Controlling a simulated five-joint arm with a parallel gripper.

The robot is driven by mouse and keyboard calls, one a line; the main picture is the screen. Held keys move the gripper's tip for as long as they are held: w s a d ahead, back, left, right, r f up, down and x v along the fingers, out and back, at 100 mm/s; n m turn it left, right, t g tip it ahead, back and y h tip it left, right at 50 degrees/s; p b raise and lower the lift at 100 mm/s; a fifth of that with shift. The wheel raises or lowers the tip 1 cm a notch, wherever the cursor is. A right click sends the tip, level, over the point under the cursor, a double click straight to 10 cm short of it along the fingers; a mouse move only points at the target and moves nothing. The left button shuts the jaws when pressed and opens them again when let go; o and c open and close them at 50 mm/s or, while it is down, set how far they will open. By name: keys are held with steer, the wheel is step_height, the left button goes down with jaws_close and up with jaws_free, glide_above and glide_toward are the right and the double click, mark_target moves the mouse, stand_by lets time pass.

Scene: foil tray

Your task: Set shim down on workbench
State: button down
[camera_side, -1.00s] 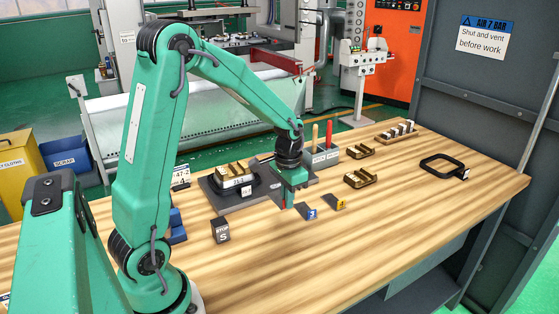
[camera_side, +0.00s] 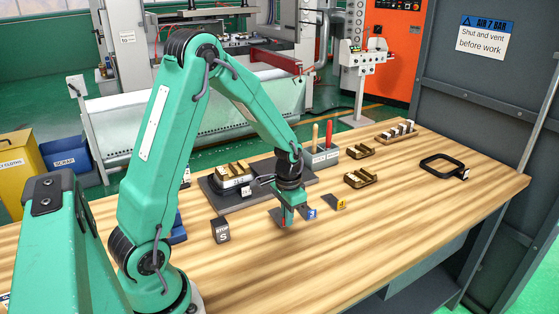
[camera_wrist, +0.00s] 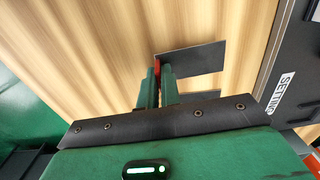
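My gripper (camera_side: 287,222) is low over the workbench (camera_side: 380,225), near its middle. In the wrist view its two narrow fingers (camera_wrist: 158,75) are close together, with the red tab of a thin dark shim (camera_wrist: 195,59) between their tips. The shim's flat plate extends to the right of the fingers there. In the side view the shim (camera_side: 276,214) shows as a small dark and red piece by the fingertips, partly hidden. It is at or just above the wood; I cannot tell whether it touches.
A shim tagged 3 (camera_side: 310,213) is close to the right of my gripper, and one tagged 4 (camera_side: 339,202) is farther right. A dark setting plate (camera_side: 234,204) is behind. The front bench is clear.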

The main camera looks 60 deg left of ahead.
steer(key=shift+f, duration=1.15)
steer(key=c, duration=1.8)
jaws_free()
steer(key=shift+c, duration=0.2)
steer(key=shift+r, duration=0.2)
steer(key=shift+r, duration=2.05)
